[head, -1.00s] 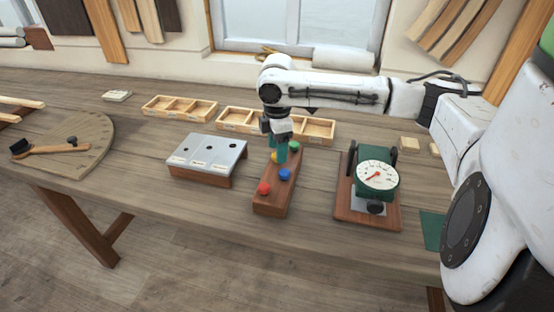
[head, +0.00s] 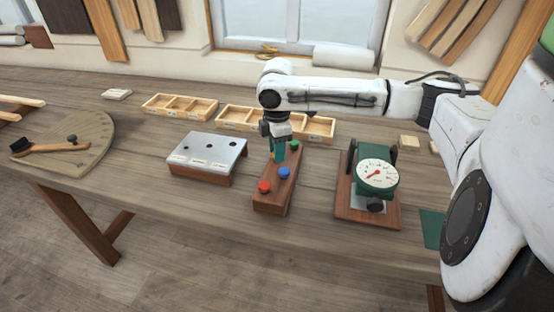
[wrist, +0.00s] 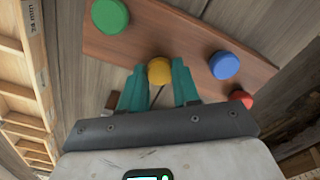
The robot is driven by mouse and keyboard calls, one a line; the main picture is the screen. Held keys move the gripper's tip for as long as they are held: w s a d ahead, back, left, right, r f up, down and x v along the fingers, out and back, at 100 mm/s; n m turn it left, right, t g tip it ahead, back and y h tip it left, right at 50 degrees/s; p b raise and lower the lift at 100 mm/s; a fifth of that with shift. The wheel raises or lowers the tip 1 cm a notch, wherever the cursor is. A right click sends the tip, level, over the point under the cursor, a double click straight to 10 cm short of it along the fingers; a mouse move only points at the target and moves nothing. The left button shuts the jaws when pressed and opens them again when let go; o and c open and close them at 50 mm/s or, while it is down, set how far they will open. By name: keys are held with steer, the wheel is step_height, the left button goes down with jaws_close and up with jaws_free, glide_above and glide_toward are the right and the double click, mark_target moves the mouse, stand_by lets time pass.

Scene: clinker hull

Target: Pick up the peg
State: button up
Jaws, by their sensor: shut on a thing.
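A wooden block (head: 270,204) on the bench carries several pegs with coloured heads: red (head: 264,187), blue (head: 284,173), green (head: 294,146) and yellow. In the wrist view the yellow peg (wrist: 160,71) sits between the teal fingers of my gripper (wrist: 160,82). My gripper is shut on it, pointing down over the block. In the head view my gripper (head: 278,153) hides most of the yellow peg. The green (wrist: 110,15), blue (wrist: 224,65) and red (wrist: 241,98) heads stand apart from the fingers. The lower part of the yellow peg is hidden.
A grey-topped stand with holes (head: 208,152) is left of the block. A dial gauge on a wooden base (head: 376,174) is to the right. Divided wooden trays (head: 318,129) lie behind. A round board with a brush (head: 95,135) is at far left.

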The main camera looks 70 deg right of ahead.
steer(key=shift+r, duration=0.1)
step_height(320, 180, up, 2)
steer(key=p, duration=0.3)
steer(key=shift+r, duration=0.2)
steer(key=s+a+r+p, duration=0.7)
steer(key=a+r+p, duration=0.1)
steer(key=a+r, duration=0.2)
steer(key=shift+s+a+r, duration=0.2)
steer(key=shift+s+a, duration=0.15)
steer(key=shift+a, duration=0.5)
